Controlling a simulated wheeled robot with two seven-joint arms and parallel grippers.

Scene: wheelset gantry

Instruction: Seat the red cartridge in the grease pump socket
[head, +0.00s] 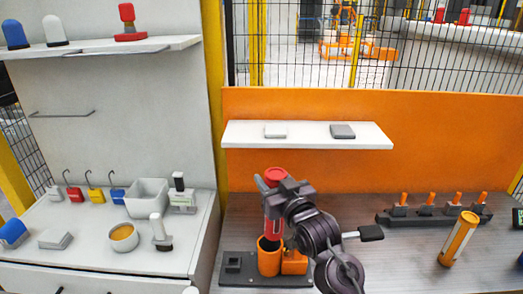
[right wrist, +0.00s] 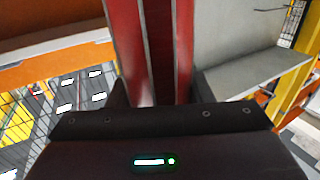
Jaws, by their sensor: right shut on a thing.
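The red cartridge (head: 272,205) is upright in the head view, with a wide red cap on top. My right gripper (head: 274,190) is shut on it, and the dark arm comes in from the right. The cartridge stands over the orange grease pump socket (head: 269,256), a round cup on a dark base plate. Its lower end is at the cup's mouth; I cannot tell how far inside it is. In the right wrist view, the red cartridge (right wrist: 150,50) runs upright between the dark fingers. My left gripper does not show.
A white shelf (head: 308,135) hangs above. A white counter (head: 100,245) at left holds a bowl, a bin and small tools.

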